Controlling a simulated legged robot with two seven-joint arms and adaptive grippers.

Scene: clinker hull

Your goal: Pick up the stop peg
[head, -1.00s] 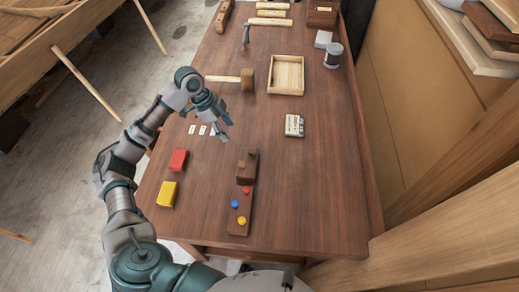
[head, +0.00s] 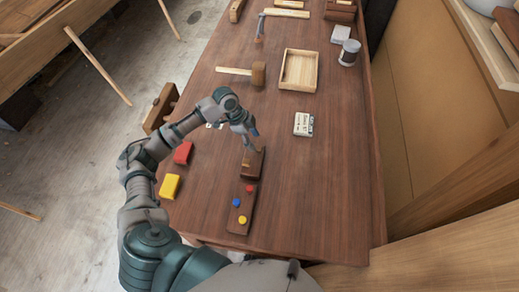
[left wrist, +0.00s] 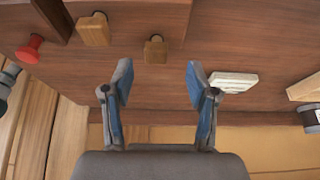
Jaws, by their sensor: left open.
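The dark wooden block (head: 250,164) lies on the bench in the head view, with light wooden pegs at its far end, partly hidden by my gripper. The left wrist view shows a light square-headed wooden peg (left wrist: 155,49) at the block's edge and a second wooden peg (left wrist: 94,29) to its left. No label shows which is the stop peg. My left gripper (head: 254,143) is open and empty just over the block's far end. In the left wrist view its open fingers (left wrist: 157,80) stand either side of the nearer peg's line, apart from it. My right gripper is not in view.
A dark board with red, blue and yellow pegs (head: 241,207) lies nearer. Red (head: 183,152) and yellow (head: 170,186) blocks lie left. A white printed block (head: 303,124), mallet (head: 258,74) and wooden tray (head: 299,70) lie beyond. The bench's right side is clear.

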